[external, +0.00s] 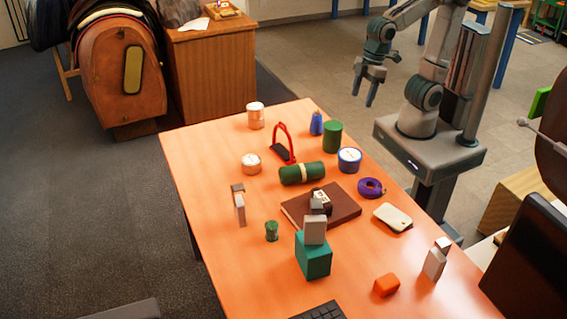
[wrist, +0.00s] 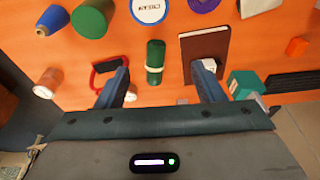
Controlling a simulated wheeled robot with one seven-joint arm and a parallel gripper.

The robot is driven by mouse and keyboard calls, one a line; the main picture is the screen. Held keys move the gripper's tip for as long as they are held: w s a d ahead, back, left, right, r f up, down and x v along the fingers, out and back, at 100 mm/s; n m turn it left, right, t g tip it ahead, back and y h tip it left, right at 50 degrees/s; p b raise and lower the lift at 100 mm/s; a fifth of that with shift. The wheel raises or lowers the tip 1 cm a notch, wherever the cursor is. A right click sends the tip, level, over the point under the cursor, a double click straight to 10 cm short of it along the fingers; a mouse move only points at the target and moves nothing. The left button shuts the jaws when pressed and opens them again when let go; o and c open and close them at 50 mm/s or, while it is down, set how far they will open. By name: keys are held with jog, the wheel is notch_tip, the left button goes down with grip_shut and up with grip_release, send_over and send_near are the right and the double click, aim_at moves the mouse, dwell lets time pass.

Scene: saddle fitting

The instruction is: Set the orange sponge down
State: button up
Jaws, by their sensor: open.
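The orange sponge (external: 387,285) is a small block lying on the orange table near its front right part. It also shows in the wrist view (wrist: 297,46) at the right, apart from everything else. My gripper (external: 371,88) is raised beyond the table's far right edge in the external view, well away from the sponge. Its two fingers (wrist: 163,83) are spread wide in the wrist view, with nothing held between them.
Bare tabletop surrounds the sponge.

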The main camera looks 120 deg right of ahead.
jog(key=s+d+f, duration=0.3)
jog(key=s, duration=0.3)
jog(key=shift+s+f, duration=0.15)
jog(key=shift+s, duration=0.1)
